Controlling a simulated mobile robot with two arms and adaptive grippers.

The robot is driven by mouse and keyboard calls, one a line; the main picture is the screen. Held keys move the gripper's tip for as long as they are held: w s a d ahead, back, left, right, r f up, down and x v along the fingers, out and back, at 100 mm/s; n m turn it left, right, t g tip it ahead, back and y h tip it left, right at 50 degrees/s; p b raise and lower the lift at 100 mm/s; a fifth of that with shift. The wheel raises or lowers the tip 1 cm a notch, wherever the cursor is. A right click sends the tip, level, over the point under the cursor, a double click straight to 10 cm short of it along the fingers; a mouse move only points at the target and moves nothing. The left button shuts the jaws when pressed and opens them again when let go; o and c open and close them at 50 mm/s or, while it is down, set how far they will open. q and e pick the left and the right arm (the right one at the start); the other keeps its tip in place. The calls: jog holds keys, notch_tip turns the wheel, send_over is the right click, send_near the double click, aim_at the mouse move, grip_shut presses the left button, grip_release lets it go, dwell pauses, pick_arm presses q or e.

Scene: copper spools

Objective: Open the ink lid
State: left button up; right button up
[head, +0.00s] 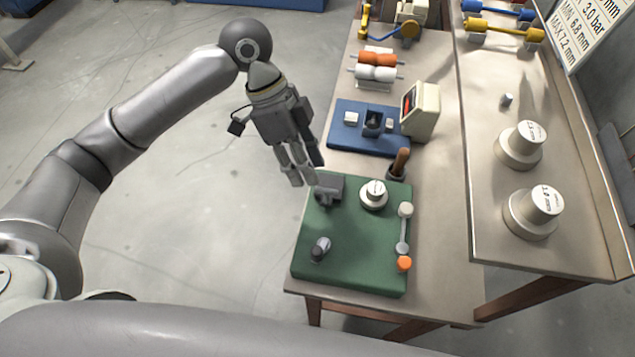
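No part is plainly marked as the ink lid. A small dark grey box-like piece (329,186) stands at the back left of the green mat (345,268). Beside it on the right is a round pale metal piece with a dark mark on top (374,193); it looks closed. Either may be the ink container. My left gripper (303,183) points down just to the left of the dark box, over the mat's back left edge. Its fingers look empty, but their spacing is unclear from this angle. Contact with the box cannot be told. My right gripper is out of view.
On the mat are a small grey cylinder (320,248) and a rod with pale and orange ends (403,235). Behind stand a wooden-handled tool (400,163), a blue mat (345,135) and a cream meter (421,110). The right shelf holds two large metal weights (534,212).

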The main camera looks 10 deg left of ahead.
aim_at(315, 187)
pick_arm(q)
jog(key=p+x, duration=0.1)
jog(key=x, duration=0.5)
jog(key=shift+d+f, duration=0.2)
jog(key=shift+f, duration=0.05)
grip_shut()
